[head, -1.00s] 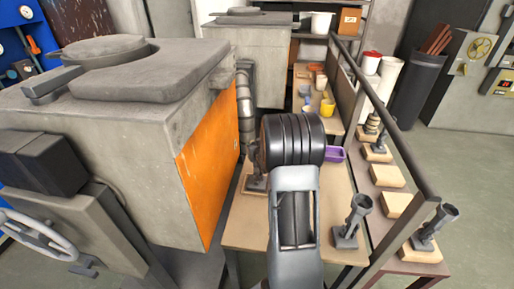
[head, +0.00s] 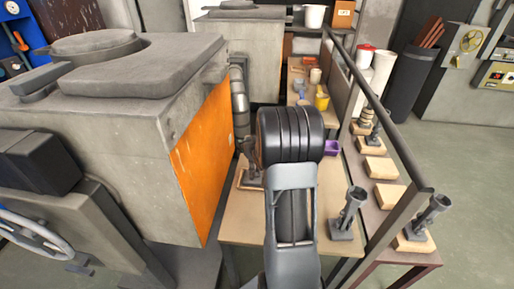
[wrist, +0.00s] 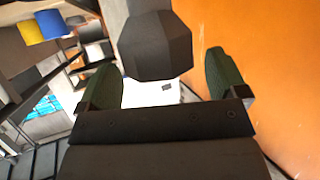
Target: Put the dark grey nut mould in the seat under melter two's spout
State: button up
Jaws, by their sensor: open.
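My gripper (wrist: 158,78) is open in the wrist view, with a green-padded finger on each side. A dark faceted body (wrist: 155,45) shows beyond and between the fingers; I cannot tell whether it is part of a mould or of the spout. In the head view my arm hides the gripper. A dark grey mould-like piece (head: 250,167) stands by a pale wooden base at the near melter's spout pipe (head: 239,100), partly behind my arm. Another dark grey upright mould (head: 348,212) stands on the table at right. I cannot tell which is the nut mould.
The near melter (head: 120,105) with its orange panel (head: 203,150) stands close left of my arm. A dark rail (head: 395,135) runs along the right. Beyond it are wooden blocks (head: 382,168) and another dark mould (head: 428,218). A purple bin (head: 331,148) sits behind my arm.

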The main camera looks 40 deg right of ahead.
jog(key=v, duration=1)
jog(key=s+a+r+n+g+y, duration=0.1)
jog(key=s+a+n+g+y, duration=0.1)
jog(key=s+a+g, duration=0.2)
jog(key=s+a+r+n+g+y, duration=0.2)
jog(key=s+a+g, duration=0.3)
jog(key=s+a, duration=0.5)
jog(key=a+y, duration=0.1)
jog(key=a, duration=0.8)
jog(key=shift+s, duration=0.4)
